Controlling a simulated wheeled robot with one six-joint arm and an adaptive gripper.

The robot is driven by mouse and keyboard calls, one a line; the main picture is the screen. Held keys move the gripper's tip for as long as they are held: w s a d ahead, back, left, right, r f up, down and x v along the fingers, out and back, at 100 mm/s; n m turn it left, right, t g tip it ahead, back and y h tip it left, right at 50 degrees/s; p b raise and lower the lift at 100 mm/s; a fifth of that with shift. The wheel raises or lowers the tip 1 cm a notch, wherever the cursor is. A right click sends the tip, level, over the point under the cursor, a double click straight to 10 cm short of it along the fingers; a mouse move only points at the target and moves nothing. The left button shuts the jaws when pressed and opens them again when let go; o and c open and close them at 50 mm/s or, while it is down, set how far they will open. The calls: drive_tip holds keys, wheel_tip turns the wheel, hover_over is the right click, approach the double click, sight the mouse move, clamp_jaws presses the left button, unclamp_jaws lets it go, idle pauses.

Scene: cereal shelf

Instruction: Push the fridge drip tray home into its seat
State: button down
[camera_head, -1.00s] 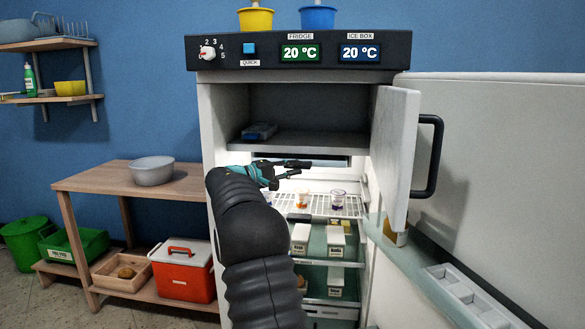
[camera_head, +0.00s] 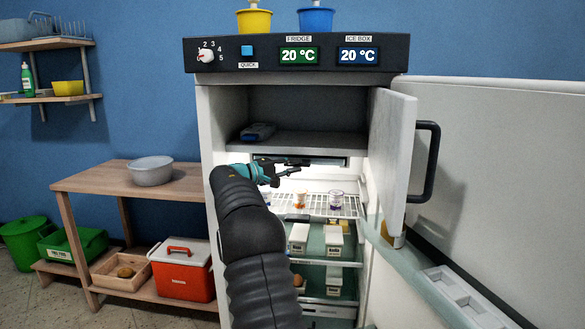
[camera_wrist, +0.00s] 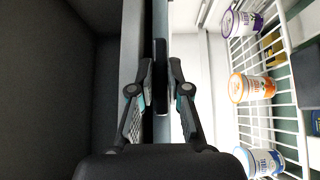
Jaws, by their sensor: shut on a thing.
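The drip tray (camera_head: 335,161) shows as a thin grey strip right under the ice box shelf, level across the fridge opening. My gripper (camera_head: 297,166) is at the front of it. In the wrist view my gripper (camera_wrist: 161,85) is shut on the tray's front edge, and the tray (camera_wrist: 161,22) runs as a narrow upright band between the fingers. The fingers hide part of the edge. The tray's seat and rear end are hidden, so I cannot tell how deep it sits.
The open ice box (camera_head: 300,110) is above, its small door (camera_head: 395,155) swung out at right. A wire shelf (camera_head: 320,203) with several pots lies below. The large fridge door (camera_head: 505,190) stands open at far right. A wooden table (camera_head: 95,180) is at left.

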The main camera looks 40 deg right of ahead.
drive_tip(key=shift+w+d, duration=0.4)
drive_tip(key=shift+d, duration=0.1)
drive_tip(key=c, duration=1.1)
unclamp_jaws()
drive_tip(key=shift+o, duration=0.2)
drive_tip(key=w+a, duration=0.2)
drive_tip(key=a, duration=0.9)
drive_tip(key=shift+w+a, duration=0.2)
drive_tip(key=shift+a, duration=0.2)
drive_tip(key=shift+f, duration=0.1)
